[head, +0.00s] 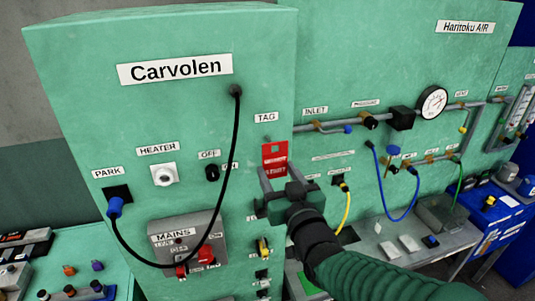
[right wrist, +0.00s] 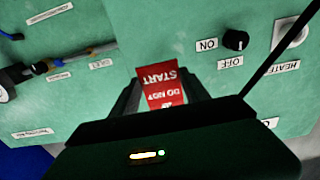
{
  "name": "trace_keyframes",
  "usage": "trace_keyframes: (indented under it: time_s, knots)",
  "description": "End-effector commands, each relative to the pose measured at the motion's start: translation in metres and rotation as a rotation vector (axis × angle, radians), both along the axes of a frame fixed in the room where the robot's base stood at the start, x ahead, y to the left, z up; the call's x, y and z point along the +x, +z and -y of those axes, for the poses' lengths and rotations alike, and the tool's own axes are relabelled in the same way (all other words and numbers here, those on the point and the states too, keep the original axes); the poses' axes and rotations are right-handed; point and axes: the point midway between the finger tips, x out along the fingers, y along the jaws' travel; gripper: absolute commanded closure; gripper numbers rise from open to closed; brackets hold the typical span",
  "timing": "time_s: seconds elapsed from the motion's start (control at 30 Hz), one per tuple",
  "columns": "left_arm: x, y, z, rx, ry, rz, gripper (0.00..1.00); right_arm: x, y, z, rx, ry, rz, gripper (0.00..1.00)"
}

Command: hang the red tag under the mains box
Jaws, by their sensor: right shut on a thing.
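The red tag (head: 275,157) with white lettering is upright in front of the green Carvolen cabinet, just below its TAG label (head: 265,118). My right gripper (head: 281,172) is shut on the tag's lower part. In the right wrist view the tag (right wrist: 162,86) shows between the two fingers, its lettering upside down. Whether the tag still touches the panel or a peg there, I cannot tell. The grey mains box (head: 166,226) is on the same cabinet, lower and to the left, with red parts (head: 207,254) at its lower front. My left gripper is not in view.
A black cable (head: 236,140) loops down across the panel to the blue plug (head: 115,207) at PARK, passing the mains box. The heater knob (head: 164,174) and black OFF/ON knob (head: 212,172) stick out above the box. Pipes and a gauge (head: 432,102) are at right.

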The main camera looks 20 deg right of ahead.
Motion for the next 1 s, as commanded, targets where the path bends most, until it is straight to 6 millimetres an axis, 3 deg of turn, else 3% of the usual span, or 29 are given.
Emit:
trace_keyframes:
  time_s: [0.7, 1.0]
  knots:
    - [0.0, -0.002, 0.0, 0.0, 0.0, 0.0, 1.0, -0.047, 0.001, 0.002, 0.0, 0.0, 0.001, 0.69]
    - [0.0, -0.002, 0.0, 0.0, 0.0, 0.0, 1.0, -0.05, 0.0, 0.002, 0.0, 0.0, 0.0, 0.69]
